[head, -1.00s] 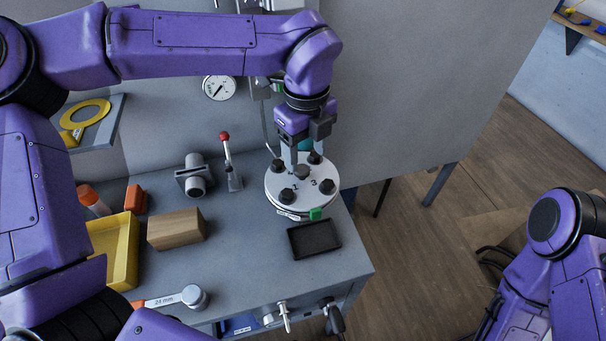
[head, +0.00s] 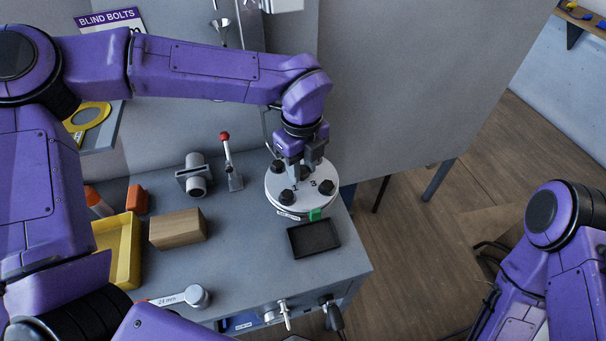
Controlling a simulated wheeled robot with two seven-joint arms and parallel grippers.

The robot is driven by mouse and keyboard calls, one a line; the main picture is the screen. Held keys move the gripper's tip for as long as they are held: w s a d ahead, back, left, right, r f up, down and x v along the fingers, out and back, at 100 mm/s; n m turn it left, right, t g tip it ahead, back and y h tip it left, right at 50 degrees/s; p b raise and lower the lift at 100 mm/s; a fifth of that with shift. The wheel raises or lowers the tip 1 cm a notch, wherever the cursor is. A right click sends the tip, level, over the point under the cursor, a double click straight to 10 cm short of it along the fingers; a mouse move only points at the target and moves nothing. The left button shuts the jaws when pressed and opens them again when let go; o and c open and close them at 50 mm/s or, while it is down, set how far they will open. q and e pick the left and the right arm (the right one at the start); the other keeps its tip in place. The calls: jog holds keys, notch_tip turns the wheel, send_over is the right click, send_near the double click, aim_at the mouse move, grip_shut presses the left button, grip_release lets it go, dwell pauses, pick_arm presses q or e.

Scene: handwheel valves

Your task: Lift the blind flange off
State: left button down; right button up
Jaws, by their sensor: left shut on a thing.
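The blind flange (head: 275,187) is a round, pale disc with numbers and several black bolt heads near its rim. It sits level on the bench at the right, with a green tag (head: 315,214) on its front edge. My left gripper (head: 299,178) reaches down over its middle and is shut on the flange's small central knob, which the fingers hide. A front-left bolt head (head: 287,197) and a right bolt head (head: 327,187) show; the far one is behind the gripper. My right arm is at the right edge, its gripper out of view.
A black tray (head: 314,238) lies just in front of the flange. A red-tipped lever (head: 229,163), a grey cylinder fitting (head: 196,177), a wooden block (head: 177,229), a yellow bin (head: 132,266) and a 24 mm wrench (head: 180,299) are to the left. Bare bench lies between.

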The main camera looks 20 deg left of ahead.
pick_arm(q)
jog(key=shift+w+r, duration=0.1)
jog(key=shift+w+r, duration=0.15)
jog(key=shift+r, duration=0.35)
jog(key=shift+s+a+r+b, duration=0.15)
jog(key=shift+r+b, duration=0.1)
jog(key=shift+r, duration=0.4)
jog(key=shift+s+a+r+b, duration=0.1)
jog(key=shift+r+b, duration=0.1)
jog(key=shift+r, duration=0.4)
jog(key=s+a+r+b, duration=0.3)
jog(key=s+a+r, duration=0.5)
jog(key=s, duration=0.3)
jog(key=shift+r+b, duration=0.4)
jog(key=shift+r, duration=0.3)
